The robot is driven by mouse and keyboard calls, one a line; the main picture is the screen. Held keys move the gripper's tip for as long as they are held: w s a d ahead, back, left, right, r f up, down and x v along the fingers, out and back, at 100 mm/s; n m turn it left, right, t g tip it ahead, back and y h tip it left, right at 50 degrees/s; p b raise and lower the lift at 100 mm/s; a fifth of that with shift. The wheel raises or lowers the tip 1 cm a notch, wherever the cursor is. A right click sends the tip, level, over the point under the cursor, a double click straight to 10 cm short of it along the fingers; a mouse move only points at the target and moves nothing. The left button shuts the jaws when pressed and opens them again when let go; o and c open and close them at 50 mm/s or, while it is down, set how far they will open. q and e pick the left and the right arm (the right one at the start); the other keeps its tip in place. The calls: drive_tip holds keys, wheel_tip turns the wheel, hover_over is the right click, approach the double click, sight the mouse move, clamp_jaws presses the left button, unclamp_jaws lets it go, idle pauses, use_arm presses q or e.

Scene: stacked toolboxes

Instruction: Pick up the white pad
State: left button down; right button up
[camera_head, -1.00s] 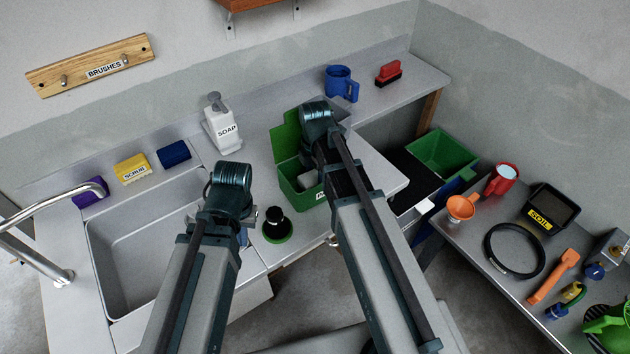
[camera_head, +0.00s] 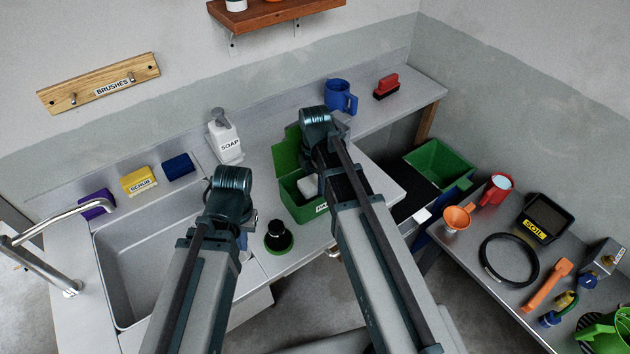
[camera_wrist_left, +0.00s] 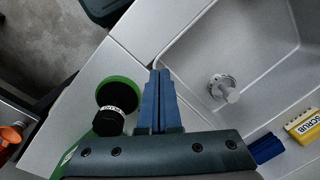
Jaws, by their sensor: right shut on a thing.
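The white pad (camera_head: 308,186) shows inside the open green box (camera_head: 303,213) in the head view, partly covered by my right arm. My right wrist is over the box. The right fingers are mostly hidden behind the arm, and the jaws are shut on the pad. My left gripper (camera_head: 243,238) is between the sink and the black-and-green round brush (camera_head: 278,238). In the left wrist view its blue fingers (camera_wrist_left: 160,75) are together and empty, beside the brush (camera_wrist_left: 118,98).
The sink (camera_head: 150,255) with its tap is at left. A soap bottle (camera_head: 224,138) stands behind. A blue jug (camera_head: 339,97) and red brush (camera_head: 387,87) are at the back. A green bin (camera_head: 440,163) and a cluttered side table (camera_head: 470,250) are at right.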

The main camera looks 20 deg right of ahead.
sight(315, 181)
wheel_tip(315, 181, up, 24)
drive_tip(key=p, duration=2.3)
drive_tip(key=o, duration=0.9)
drive_tip(key=c, duration=0.8)
wheel_tip(315, 181, down, 21)
drive_tip(key=b, duration=2.1)
drive_tip(key=shift+r, duration=0.1)
drive_tip(key=shift+r+p, duration=0.25)
drive_tip(key=shift+p, duration=0.05)
